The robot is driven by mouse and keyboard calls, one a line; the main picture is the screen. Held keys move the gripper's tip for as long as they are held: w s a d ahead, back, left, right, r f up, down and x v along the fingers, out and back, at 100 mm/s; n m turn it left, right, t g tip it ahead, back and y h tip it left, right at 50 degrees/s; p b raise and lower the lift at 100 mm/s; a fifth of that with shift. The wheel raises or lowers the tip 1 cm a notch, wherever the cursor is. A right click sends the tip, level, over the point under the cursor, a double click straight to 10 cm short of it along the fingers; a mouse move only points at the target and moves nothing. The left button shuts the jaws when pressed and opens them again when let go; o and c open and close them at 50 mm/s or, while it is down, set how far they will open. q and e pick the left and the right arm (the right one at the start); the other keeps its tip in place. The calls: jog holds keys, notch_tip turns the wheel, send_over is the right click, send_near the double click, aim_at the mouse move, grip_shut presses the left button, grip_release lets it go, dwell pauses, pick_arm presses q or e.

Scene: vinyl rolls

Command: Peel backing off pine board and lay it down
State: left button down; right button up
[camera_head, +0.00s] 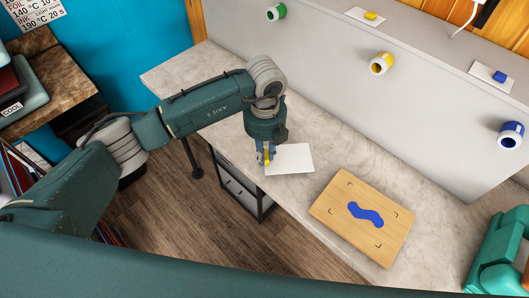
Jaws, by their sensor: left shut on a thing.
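The pine board (333,206) lies flat on the counter, with a blue wavy shape (366,214) on its face and dark corner marks around it. A white backing sheet (292,158) is beyond the board to the left, apart from it, at the counter's front edge. My left gripper (266,158) points down at the sheet's left edge and is shut on it; a small yellow bit shows between the fingers. I cannot tell whether the sheet touches the counter. My right gripper is out of view.
Yellow (381,63), green (276,12) and blue (510,134) rolls are at the grey back panel. Small cards with yellow (371,15) and blue (499,75) pieces lie on its top ledge. A teal machine (497,255) stands at the right. Counter between sheet and panel is clear.

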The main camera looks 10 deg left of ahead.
pick_arm(q)
jog(key=shift+f+b, duration=0.6)
jog(key=shift+f, duration=0.15)
jog(key=shift+f+b, duration=0.55)
jog(key=shift+f, duration=0.1)
jog(key=shift+f, duration=0.15)
dwell(0.4)
jog(key=shift+c, duration=1.9)
grip_release()
